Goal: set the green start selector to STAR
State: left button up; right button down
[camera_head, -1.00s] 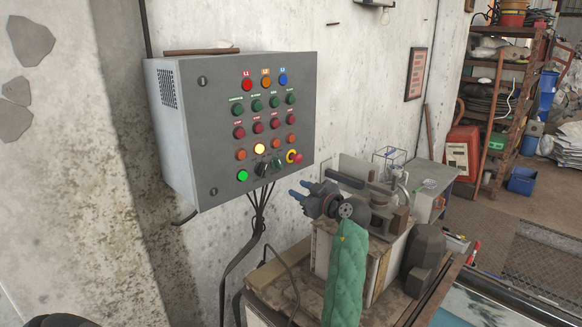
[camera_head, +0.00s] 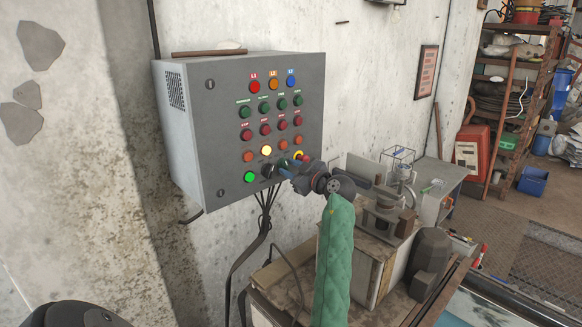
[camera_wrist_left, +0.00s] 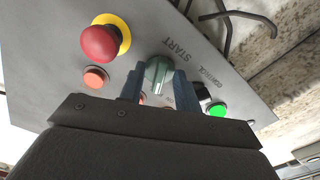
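The green start selector (camera_wrist_left: 158,72) sits on the grey control panel under the word START in the left wrist view. Its ridge points roughly along my fingers. In the head view my gripper mostly hides it. My left gripper (camera_wrist_left: 158,88) has its two blue fingers on either side of the selector, open and around it; whether they touch it is unclear. In the head view the left gripper (camera_head: 287,168) is at the panel's lower right. The grey control box (camera_head: 214,140) hangs on the wall. My right gripper is not in view.
A red emergency stop (camera_wrist_left: 100,42) with a yellow collar is beside the selector. A black control selector (camera_head: 267,170) and a lit green lamp (camera_head: 250,177) are to its left in the head view. Cables hang below the box. A cluttered bench stands at lower right.

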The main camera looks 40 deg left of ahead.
pick_arm(q)
jog(key=shift+a, duration=0.1)
grip_shut()
